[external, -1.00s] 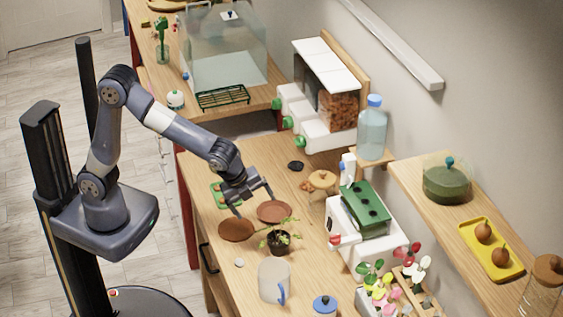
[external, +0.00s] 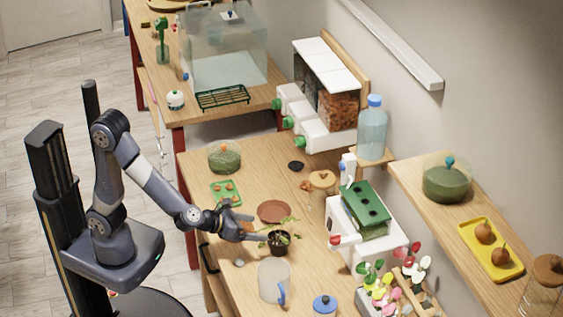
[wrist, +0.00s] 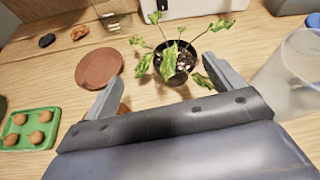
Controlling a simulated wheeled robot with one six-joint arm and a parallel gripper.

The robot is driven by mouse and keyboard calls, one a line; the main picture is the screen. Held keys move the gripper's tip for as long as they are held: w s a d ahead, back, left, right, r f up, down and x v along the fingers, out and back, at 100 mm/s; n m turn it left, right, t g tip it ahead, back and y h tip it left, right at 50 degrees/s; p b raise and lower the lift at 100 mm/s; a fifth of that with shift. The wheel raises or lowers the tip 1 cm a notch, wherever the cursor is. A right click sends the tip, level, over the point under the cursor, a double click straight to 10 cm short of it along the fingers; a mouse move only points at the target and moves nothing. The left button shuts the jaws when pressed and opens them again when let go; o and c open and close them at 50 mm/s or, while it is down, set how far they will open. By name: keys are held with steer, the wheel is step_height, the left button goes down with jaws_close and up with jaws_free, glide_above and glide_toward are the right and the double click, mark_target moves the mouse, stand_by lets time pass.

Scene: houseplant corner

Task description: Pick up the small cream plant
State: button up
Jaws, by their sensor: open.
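The small potted plant (external: 279,243) stands upright on the wooden table, with drooping green leaves mottled pale yellow-cream and a dark pot. In the wrist view its black pot (wrist: 176,66) is just beyond my gripper, between the lines of the two fingers. My gripper (external: 252,232) is low over the table at the left of the plant, pointing towards it. In the wrist view my gripper (wrist: 166,90) is open, with nothing held. Some leaves hang close to the right finger; I cannot tell if they touch.
A terracotta saucer (external: 273,211) lies behind the plant; another is mostly hidden under my gripper. A clear mug-like vessel (external: 273,281) stands close in front of the pot. A green tray (external: 226,193) lies to the left, and a white box with green top (external: 365,210) to the right.

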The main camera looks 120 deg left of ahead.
mark_target(286, 240)
steer(key=d+f+m, duration=0.1)
steer(key=f+m+t+b, duration=0.1)
steer(key=m, duration=0.1)
steer(key=shift+w+d+h, duration=0.15)
steer(key=shift+d+h, duration=0.2)
steer(key=shift+h, duration=0.05)
steer(key=x, duration=0.4)
steer(key=shift+w+a, duration=0.1)
steer(key=shift+w, duration=0.1)
steer(key=shift+r+x, duration=0.1)
steer(key=shift+x, duration=1.45)
steer(key=shift+r+x, duration=0.15)
steer(key=shift+x, duration=1.4)
steer(key=shift+a, duration=0.1)
steer(key=shift+c, duration=0.4)
steer(key=c, duration=1)
